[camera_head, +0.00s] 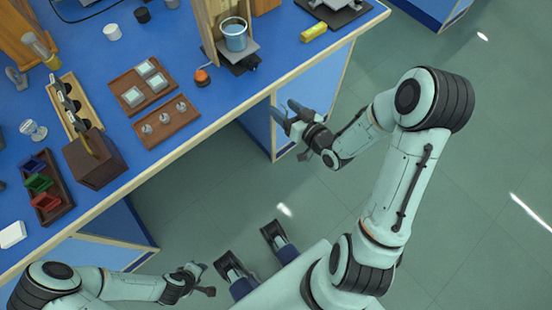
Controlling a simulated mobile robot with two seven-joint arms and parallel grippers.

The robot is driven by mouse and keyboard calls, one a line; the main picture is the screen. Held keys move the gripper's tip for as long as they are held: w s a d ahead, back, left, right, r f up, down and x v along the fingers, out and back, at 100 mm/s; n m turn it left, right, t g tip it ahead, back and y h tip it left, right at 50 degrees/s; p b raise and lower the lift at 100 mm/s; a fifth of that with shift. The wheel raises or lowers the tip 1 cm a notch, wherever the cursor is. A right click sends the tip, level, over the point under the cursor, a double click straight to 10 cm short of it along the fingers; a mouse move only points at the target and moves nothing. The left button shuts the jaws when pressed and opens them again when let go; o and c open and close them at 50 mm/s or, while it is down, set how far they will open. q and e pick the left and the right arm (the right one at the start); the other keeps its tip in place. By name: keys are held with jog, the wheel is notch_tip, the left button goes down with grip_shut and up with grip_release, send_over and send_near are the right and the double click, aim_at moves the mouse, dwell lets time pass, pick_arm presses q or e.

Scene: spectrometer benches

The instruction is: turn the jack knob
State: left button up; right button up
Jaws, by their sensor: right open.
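A small jack (238,60) with a dark base stands near the front edge of the blue bench, under a beaker of blue liquid (235,36). My left gripper (206,279) is low in the picture, away from the bench, fingers apart and empty.
A wooden stand (208,28) rises beside the beaker. A yellow block (313,33) lies right of the jack. Brown trays (171,125) with small pieces lie to the left. Blue bench top is clear between the jack and the front edge.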

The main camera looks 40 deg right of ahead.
pick_arm(q)
notch_tip(320, 180, up, 7)
jog(key=w+p, duration=0.1)
jog(key=p, duration=0.5)
jog(key=shift+w+r, duration=0.15)
jog(key=shift+w, duration=0.05)
pick_arm(e)
jog(key=s+a+f+g+y, duration=0.1)
jog(key=s+a+f+g, duration=0.3)
jog(key=f, duration=0.3)
jog(key=s+a+f+m+g, duration=0.1)
jog(key=s+a+f+g, duration=0.4)
jog(key=f, duration=0.3)
jog(key=shift+s+a+f+m+g+y, duration=0.3)
jog(key=shift+a+g+y, duration=0.1)
jog(key=shift+a, duration=0.25)
pick_arm(q)
jog(key=shift+p, duration=0.3)
